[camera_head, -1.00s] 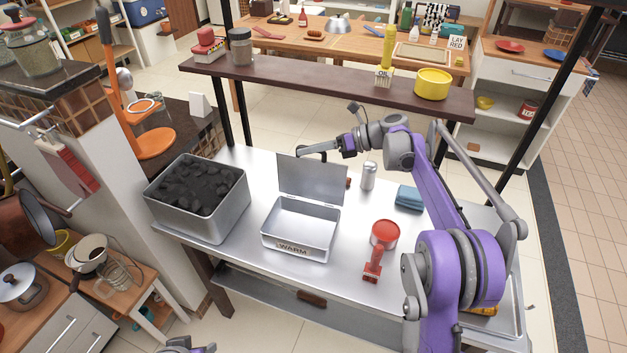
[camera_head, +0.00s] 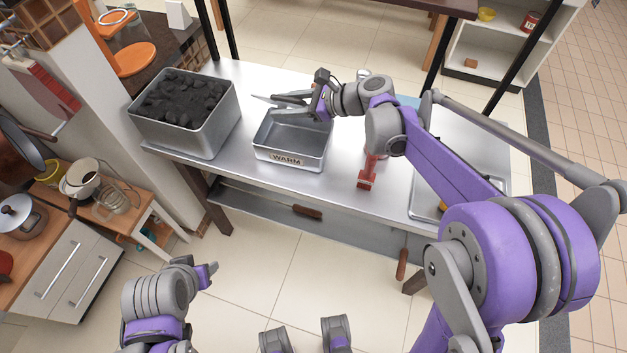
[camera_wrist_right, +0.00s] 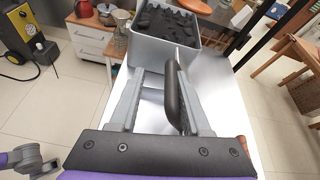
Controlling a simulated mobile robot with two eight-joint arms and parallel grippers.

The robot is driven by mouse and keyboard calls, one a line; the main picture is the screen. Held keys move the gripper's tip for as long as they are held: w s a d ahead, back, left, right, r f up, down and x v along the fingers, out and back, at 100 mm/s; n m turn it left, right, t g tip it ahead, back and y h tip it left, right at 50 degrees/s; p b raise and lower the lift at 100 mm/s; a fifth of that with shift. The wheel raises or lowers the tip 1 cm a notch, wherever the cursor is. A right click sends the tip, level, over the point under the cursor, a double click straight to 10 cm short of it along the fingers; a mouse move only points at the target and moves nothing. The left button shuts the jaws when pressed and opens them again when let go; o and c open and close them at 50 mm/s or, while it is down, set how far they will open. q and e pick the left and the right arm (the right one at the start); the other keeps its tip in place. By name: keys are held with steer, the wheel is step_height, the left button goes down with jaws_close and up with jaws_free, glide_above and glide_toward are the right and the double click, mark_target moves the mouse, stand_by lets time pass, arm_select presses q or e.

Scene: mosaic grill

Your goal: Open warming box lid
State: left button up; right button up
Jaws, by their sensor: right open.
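The silver warming box (camera_head: 290,158), labelled WARM, sits on the metal table with its inside uncovered. Its lid is mostly hidden behind my right gripper (camera_head: 272,99) in the head view. My right gripper is at the box's back edge with its fingers pointing left. In the right wrist view my right gripper (camera_wrist_right: 158,80) is open, and a dark bar-shaped handle (camera_wrist_right: 178,97) lies between its fingers, close to the right one. Whether they touch is unclear. My left gripper (camera_head: 207,274) hangs low at the lower left, clear of the table; its jaws are too small to read.
A grey bin of charcoal (camera_head: 208,136) stands just left of the box and also shows ahead in the wrist view (camera_wrist_right: 150,52). A red-handled item (camera_head: 368,174) is right of the box, partly behind my arm. A metal tray (camera_head: 425,212) lies farther right.

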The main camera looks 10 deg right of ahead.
steer(key=s+a+f+n+t+b, duration=0.1)
steer(key=s+f+n+b, duration=0.1)
steer(key=f+b, duration=0.1)
steer(key=s+a+f+n+t+b, duration=0.1)
steer(key=f+n+b, duration=0.1)
steer(key=f, duration=0.4)
steer(key=s+a+f+n+t+h+b, duration=0.1)
steer(key=s+f+n+t+b, duration=0.1)
steer(key=f, duration=0.3)
steer(key=shift+s+f+n+b, duration=0.2)
steer(key=shift+s+n+b, duration=0.1)
steer(key=shift+b, duration=0.55)
steer(key=v, duration=0.3)
steer(key=p+v, duration=0.1)
steer(key=v, duration=0.7)
steer(key=shift+r+p, duration=0.4)
steer(key=shift+s+a+n, duration=0.25)
steer(key=shift+n, duration=0.05)
steer(key=shift+s+a+f+n+g+p, duration=0.2)
steer(key=shift+s+n+g+p, duration=0.1)
steer(key=shift+n+p, duration=0.1)
steer(key=shift+h, duration=0.3)
